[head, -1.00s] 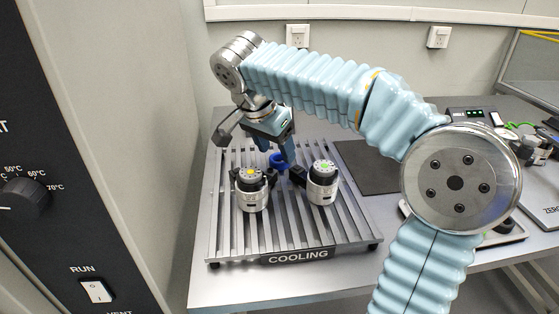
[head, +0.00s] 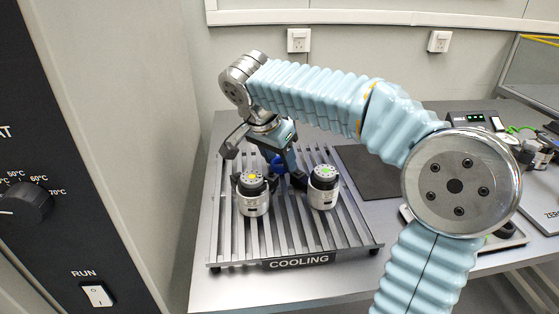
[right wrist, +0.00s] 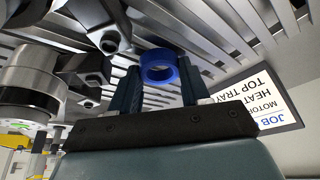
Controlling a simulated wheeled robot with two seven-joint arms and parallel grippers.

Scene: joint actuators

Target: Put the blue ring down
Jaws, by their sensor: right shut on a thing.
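The blue ring (right wrist: 158,66) is between the two fingers of my right gripper (right wrist: 160,82), which is shut on it, in the right wrist view. In the head view my right gripper (head: 283,160) is over the back half of the cooling rack, and the ring (head: 277,164) shows only in part behind it. The ring is low, close to the slats (head: 280,235); I cannot tell whether it touches them. My left gripper is not in view.
On the rack, an actuator with a yellow-marked top (head: 253,193) and one with a green-marked top (head: 323,187) stand just in front of the gripper. A dark mat (head: 375,172) lies right of the rack. An oven-like panel (head: 70,200) stands at left.

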